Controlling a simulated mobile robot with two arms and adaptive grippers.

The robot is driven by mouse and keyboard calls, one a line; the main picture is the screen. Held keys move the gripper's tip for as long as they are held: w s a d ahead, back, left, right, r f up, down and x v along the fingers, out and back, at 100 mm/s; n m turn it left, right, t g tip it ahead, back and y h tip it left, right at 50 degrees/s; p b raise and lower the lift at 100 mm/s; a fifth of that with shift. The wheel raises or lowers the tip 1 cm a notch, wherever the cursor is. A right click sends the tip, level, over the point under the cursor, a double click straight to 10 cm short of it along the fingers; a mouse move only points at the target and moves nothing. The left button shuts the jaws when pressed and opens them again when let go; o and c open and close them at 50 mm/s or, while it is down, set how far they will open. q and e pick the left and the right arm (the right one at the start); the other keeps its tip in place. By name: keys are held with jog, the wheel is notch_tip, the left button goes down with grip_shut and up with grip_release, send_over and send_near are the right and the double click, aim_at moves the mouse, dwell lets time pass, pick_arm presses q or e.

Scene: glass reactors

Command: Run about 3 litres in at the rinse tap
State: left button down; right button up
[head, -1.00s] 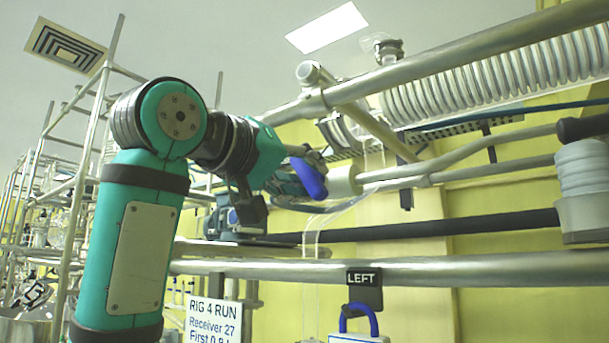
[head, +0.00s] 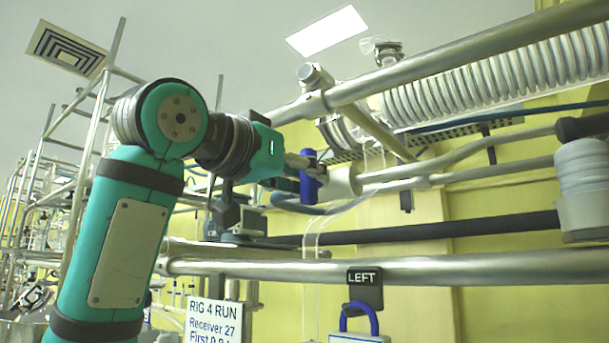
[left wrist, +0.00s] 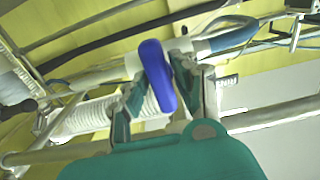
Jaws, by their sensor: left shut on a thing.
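The tap's blue handle (head: 309,176) stands near upright at the left end of a pale valve body (head: 343,181) on the pipework. In the left wrist view, the blue handle (left wrist: 157,76) lies between the two fingers. My left gripper (head: 301,166) is shut on the handle. The fingers of my left gripper (left wrist: 160,70) also show in the left wrist view. A thin clear tube (head: 312,245) hangs below the valve. No vessel scale or liquid level can be read. My right gripper is not in view.
A steel rail (head: 430,270) crosses below, with a black LEFT tag (head: 363,279) and a blue loop (head: 359,312) under it. A RIG 4 RUN sign (head: 213,318) hangs lower left. A ribbed hose (head: 490,85) and pipes lie right of the gripper.

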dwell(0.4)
pick_arm(q)
jog(key=c, duration=1.2)
grip_release()
jog(key=shift+o, duration=0.2)
jog(key=v, duration=1.2)
